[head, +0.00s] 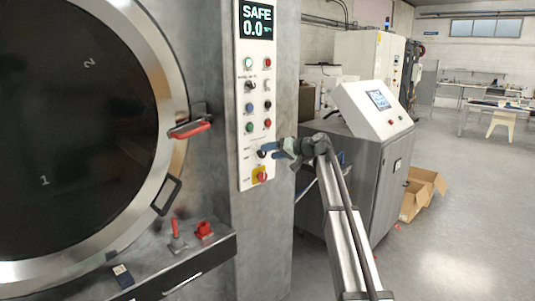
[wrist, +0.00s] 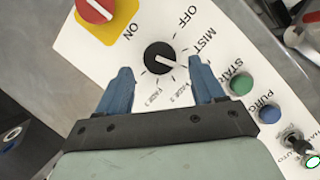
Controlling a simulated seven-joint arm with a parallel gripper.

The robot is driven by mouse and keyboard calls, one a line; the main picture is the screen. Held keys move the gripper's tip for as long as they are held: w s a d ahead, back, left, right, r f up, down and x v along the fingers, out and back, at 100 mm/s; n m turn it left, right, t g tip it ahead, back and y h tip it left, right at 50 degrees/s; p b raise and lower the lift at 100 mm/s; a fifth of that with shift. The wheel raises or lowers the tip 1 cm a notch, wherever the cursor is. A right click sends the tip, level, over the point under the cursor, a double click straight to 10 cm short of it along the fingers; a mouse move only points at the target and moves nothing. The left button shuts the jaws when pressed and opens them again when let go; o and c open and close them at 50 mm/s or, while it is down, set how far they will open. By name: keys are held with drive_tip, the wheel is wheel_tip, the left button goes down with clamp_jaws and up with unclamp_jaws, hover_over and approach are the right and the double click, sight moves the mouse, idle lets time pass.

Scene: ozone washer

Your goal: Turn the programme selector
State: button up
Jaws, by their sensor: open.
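The programme selector is a small round black knob (wrist: 160,57) with a white mark on the white control panel, ringed by tick lines and labels. In the head view the knob (head: 261,154) sits low on the panel, partly hidden by my gripper. My gripper (wrist: 160,64) is open, with one blue finger on each side of the knob. The fingertips look apart from the knob; depth to the panel is hard to judge. In the head view my gripper (head: 270,149) reaches the panel from the right, nothing held.
A red and yellow rotary switch (head: 260,175) sits just below the knob. Above are several buttons, among them a green one (wrist: 241,83) and a blue one (wrist: 270,112). A large round door (head: 80,130) with a red handle (head: 190,130) is left.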

drive_tip(key=v, duration=1.1)
drive_tip(key=shift+a+m, duration=0.1)
drive_tip(key=shift+m, duration=0.2)
drive_tip(key=s+d+f+m+g+h, duration=0.15)
drive_tip(key=s+d+f+h, duration=0.25)
drive_tip(key=f, duration=0.7)
drive_tip(key=s+d+f+m+t+h, duration=0.1)
drive_tip(key=s+d+f+m+h, duration=0.25)
drive_tip(key=f, duration=0.85)
drive_tip(key=s+d+f+g+h, duration=0.1)
drive_tip(key=s+f+g, duration=0.1)
drive_tip(key=s+f, duration=0.55)
drive_tip(key=s+f+g+h, duration=0.1)
drive_tip(key=s+f, duration=0.3)
drive_tip(key=f, duration=0.7)
drive_tip(key=s+d+f+g+h, duration=0.1)
drive_tip(key=s+f+g+h, duration=0.1)
drive_tip(key=s+f, duration=0.55)
drive_tip(key=s+a+f+g, duration=0.1)
drive_tip(key=s+f+g, duration=0.2)
drive_tip(key=s+f, duration=0.6)
drive_tip(key=s+a+f+n+g, duration=0.1)
drive_tip(key=s+f, duration=0.9)
drive_tip(key=s, duration=1)
drive_tip(key=s+a+f+n+g+h, duration=0.1)
drive_tip(key=s+f+g, duration=0.3)
drive_tip(key=s+f, duration=0.6)
drive_tip(key=s, duration=0.5)
drive_tip(key=shift+s+a+g, duration=0.35)
